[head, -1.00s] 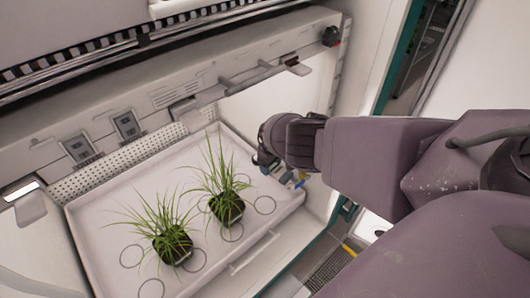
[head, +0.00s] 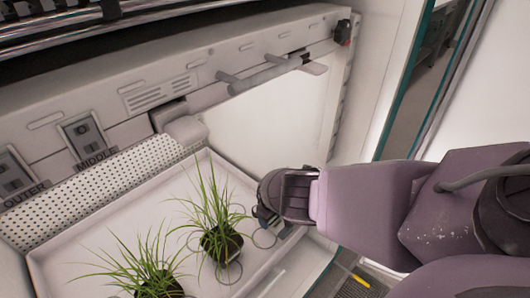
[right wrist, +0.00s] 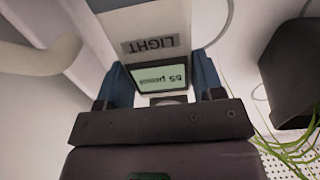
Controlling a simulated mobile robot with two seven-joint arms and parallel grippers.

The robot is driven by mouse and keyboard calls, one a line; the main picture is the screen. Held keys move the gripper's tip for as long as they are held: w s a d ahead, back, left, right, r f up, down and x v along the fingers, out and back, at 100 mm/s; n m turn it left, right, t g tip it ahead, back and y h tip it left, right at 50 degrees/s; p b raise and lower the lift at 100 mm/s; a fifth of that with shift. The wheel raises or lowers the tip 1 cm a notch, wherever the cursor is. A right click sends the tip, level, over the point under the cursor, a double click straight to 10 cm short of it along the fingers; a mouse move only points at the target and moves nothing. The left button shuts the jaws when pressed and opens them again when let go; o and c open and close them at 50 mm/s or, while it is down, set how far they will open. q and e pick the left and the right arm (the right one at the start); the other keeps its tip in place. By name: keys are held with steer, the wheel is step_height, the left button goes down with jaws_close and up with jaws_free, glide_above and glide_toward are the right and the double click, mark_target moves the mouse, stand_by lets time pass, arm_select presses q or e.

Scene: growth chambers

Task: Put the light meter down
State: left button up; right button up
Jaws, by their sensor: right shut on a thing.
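The light meter (right wrist: 160,77) shows in the right wrist view, with a lit greenish display that reads upside down. My right gripper (right wrist: 163,86) is shut on it, with a blue finger on each side. A pale piece with a LIGHT label (right wrist: 149,44) lies just beyond the display; I cannot tell whether it is part of the meter. In the head view my right gripper (head: 266,212) is over the right end of the white tray (head: 232,176), and the meter is mostly hidden. I cannot tell whether the meter touches the tray. My left gripper is not in view.
Two grassy plants in dark pots, one nearer (head: 221,244) and one at the lower left (head: 158,286), stand on the tray left of the gripper. A perforated panel (head: 100,187) runs behind the tray. A grey bar (head: 265,75) sticks out above.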

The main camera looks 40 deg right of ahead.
mark_target(271, 225)
steer(key=shift+f, duration=0.55)
step_height(271, 225, down, 3)
steer(key=shift+s+f+b, duration=0.15)
steer(key=shift+f+b, duration=0.05)
steer(key=shift+b, duration=0.9)
steer(key=shift+f, duration=0.35)
steer(key=shift+w+b, duration=0.2)
steer(key=shift+b, duration=0.15)
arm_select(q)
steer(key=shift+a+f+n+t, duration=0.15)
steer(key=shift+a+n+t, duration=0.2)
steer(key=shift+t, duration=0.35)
arm_select(e)
steer(key=shift+w+r, duration=0.1)
steer(key=shift+r, duration=0.05)
steer(key=shift+f, duration=0.25)
steer(key=o, duration=1)
steer(key=shift+o, duration=0.2)
steer(key=shift+r, duration=0.1)
